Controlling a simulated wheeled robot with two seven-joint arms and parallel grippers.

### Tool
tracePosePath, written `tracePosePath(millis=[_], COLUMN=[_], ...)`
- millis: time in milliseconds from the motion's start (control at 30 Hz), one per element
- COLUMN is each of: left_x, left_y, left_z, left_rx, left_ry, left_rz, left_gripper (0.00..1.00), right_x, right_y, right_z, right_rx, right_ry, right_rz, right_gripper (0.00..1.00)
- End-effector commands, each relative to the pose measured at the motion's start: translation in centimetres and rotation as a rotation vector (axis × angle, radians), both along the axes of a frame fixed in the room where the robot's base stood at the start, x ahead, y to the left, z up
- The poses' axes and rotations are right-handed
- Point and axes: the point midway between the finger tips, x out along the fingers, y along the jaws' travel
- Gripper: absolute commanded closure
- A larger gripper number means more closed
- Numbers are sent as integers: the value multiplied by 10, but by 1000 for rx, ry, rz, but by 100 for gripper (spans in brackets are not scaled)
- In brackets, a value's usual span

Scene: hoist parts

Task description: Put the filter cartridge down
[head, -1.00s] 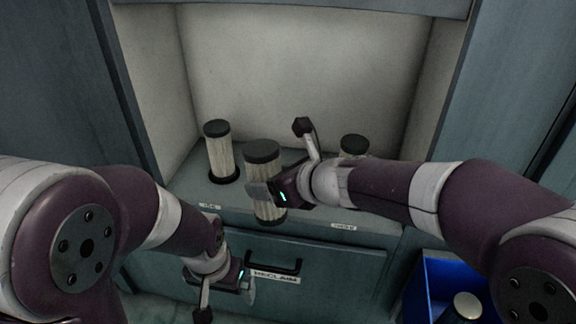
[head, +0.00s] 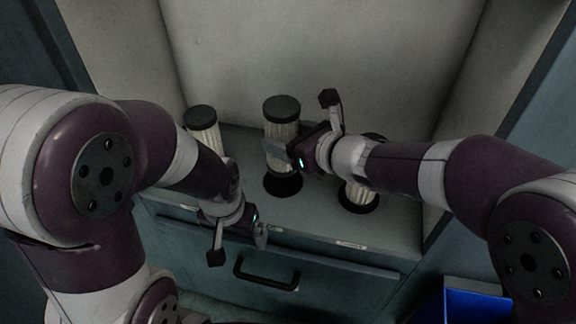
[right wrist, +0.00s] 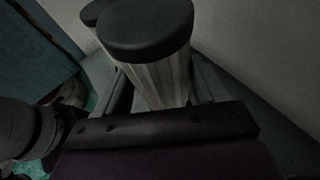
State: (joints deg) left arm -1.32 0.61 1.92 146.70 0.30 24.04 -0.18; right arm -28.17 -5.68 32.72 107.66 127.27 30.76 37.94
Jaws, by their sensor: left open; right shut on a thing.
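My right gripper (head: 278,152) is shut on a filter cartridge, a pale pleated cylinder with a black cap (head: 281,109). It holds the cartridge roughly upright over a dark round seat (head: 283,186) in the middle of the shelf. Whether the cartridge's lower end touches the seat I cannot tell. In the right wrist view the cartridge (right wrist: 160,75) stands between the fingers, its cap towards the camera. My left gripper (head: 262,232) is open and empty, in front of the shelf's front edge.
Another cartridge (head: 203,128) stands at left on the shelf (head: 318,215), and one more (head: 357,192) at right, partly behind my right arm. Below is a drawer with a black handle (head: 266,276). A blue bin (head: 478,302) is at lower right. Alcove walls close the back and sides.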

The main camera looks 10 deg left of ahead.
Motion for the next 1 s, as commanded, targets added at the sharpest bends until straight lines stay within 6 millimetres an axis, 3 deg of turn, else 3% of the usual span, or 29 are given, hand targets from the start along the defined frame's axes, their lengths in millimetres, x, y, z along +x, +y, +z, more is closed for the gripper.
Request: tracePosePath(millis=[233,500,533,567,867,1000], left_x=[0,0,0,0,0,0], left_y=[0,0,0,0,0,0], left_z=[-26,-25,-25,-25,-24,-15], left_rx=[0,0,0,0,0,0], left_ry=[-1,-1,-1,-1,-1,-1], left_rz=[0,0,0,0,0,0], left_gripper=[0,0,0,0,0,0], right_x=[0,0,0,0,-1,-12], right_y=[0,0,0,0,-1,-19], right_z=[-50,-55,-56,-56,-53,-41], right_rx=[1,0,-1,-1,0,1], right_ry=[-2,-2,0,0,-2,-2], right_rz=[0,1,0,0,1,-3], right_gripper=[77,77,23,19,19,19])
